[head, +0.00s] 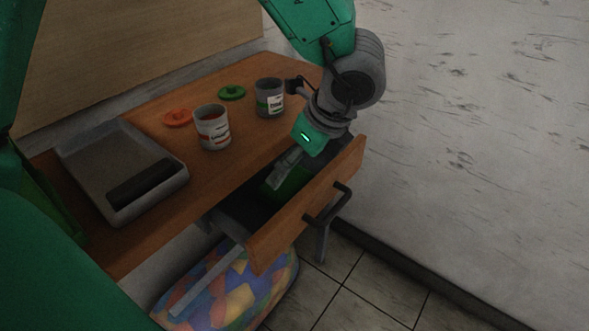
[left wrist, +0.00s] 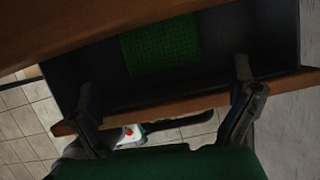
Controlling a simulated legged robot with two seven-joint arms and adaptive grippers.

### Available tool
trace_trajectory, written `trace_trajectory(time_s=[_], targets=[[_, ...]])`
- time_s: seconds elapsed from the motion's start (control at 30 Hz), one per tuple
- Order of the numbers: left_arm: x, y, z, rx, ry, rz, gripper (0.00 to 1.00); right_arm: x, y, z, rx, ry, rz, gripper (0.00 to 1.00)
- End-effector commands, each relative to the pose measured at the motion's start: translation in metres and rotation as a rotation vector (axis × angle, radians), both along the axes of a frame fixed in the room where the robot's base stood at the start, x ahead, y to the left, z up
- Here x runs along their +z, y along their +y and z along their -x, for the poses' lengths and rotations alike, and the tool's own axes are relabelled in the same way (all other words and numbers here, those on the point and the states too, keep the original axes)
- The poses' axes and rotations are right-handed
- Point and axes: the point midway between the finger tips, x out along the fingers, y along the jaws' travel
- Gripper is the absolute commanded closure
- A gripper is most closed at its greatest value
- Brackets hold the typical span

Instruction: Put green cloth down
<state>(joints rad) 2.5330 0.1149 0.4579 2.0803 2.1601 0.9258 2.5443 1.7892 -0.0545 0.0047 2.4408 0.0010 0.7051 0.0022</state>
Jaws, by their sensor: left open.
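The green cloth (head: 291,183) lies inside the open drawer (head: 312,203), partly hidden by my gripper in the head view. In the left wrist view the cloth (left wrist: 160,45) lies flat on the dark drawer floor, apart from both fingers. My left gripper (head: 281,176) reaches down over the drawer opening. In the left wrist view its two fingers (left wrist: 163,95) are spread wide with nothing between them. My right gripper is not in view.
A colourful patterned bag (head: 240,296) stands below. A wall is on the right.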

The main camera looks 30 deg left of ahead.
Motion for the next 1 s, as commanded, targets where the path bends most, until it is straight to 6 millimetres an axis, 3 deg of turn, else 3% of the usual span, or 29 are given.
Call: trace_trajectory(time_s=[0.1,0.3,1.0], targets=[[0.024,-0.009,0.001,-0.002,-0.001,0.000,0.00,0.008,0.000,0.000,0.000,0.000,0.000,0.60],[0.042,-0.017,0.002,-0.002,0.001,-0.001,0.00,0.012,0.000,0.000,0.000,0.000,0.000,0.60],[0.044,-0.019,0.003,-0.002,0.001,-0.001,0.00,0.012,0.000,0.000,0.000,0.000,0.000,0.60]])
